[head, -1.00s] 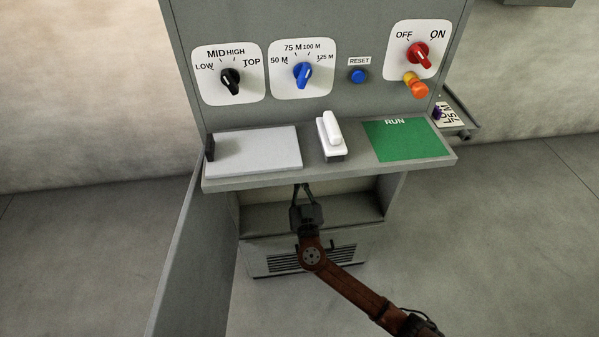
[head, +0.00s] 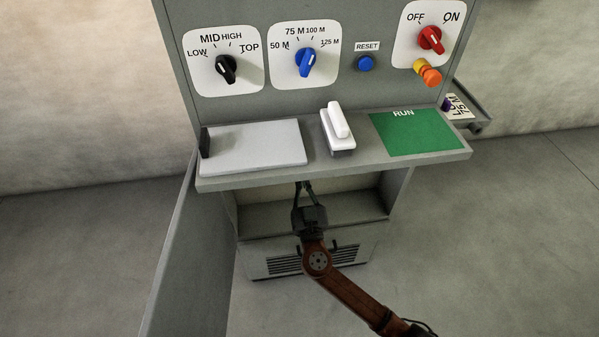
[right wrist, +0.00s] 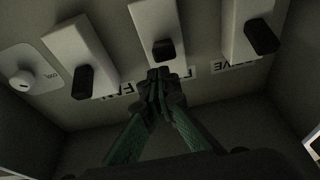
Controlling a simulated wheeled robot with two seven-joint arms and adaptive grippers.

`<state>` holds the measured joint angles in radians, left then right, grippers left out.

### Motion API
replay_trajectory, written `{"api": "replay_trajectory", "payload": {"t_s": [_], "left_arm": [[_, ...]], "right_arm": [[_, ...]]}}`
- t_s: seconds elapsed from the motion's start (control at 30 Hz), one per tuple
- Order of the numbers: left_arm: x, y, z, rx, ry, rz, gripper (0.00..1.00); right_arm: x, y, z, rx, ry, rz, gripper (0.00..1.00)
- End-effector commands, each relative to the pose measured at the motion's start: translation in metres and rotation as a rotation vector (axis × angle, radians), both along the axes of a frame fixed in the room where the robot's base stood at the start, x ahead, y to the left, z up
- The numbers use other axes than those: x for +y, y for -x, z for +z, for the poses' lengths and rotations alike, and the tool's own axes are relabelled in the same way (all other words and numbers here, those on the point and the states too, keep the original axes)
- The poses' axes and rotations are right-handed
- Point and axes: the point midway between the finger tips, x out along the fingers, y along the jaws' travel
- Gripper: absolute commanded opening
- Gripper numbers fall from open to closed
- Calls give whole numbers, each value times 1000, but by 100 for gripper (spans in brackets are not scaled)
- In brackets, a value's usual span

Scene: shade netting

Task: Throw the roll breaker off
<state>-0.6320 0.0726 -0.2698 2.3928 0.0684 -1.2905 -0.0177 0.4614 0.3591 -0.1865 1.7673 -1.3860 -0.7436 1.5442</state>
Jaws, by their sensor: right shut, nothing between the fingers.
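In the right wrist view three white breakers with black toggles sit in a row: a left one (right wrist: 82,55), a middle one (right wrist: 155,18) and a right one (right wrist: 250,25). The left label reads FAN (right wrist: 118,88); the right one ends in "VE" (right wrist: 237,65). The middle label is mostly hidden by my fingers, so I cannot read ROLL. My right gripper (right wrist: 158,76) is shut and empty, its tips just below the middle toggle (right wrist: 163,50); contact is unclear. In the head view my right gripper (head: 304,190) reaches under the shelf, which hides the breakers. My left gripper is out of view.
The shelf (head: 330,170) overhangs my right gripper. An open door (head: 170,240) stands left of the cabinet recess. A panel with a black knob (head: 226,68), a blue knob (head: 307,62) and a red switch (head: 431,39) rises above. A white round knob (right wrist: 22,80) sits left of the breakers.

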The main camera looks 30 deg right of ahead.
Motion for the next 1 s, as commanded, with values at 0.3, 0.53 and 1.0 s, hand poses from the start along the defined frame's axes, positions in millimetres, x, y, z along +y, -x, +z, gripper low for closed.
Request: {"api": "replay_trajectory", "payload": {"t_s": [0.3,0.53,1.0], "left_arm": [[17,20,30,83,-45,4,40],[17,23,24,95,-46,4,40],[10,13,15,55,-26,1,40]], "right_arm": [[5,6,36,-5,-3,1,0],[20,39,5,8,-2,4,0],[38,79,-24,2,1,5,0]]}}
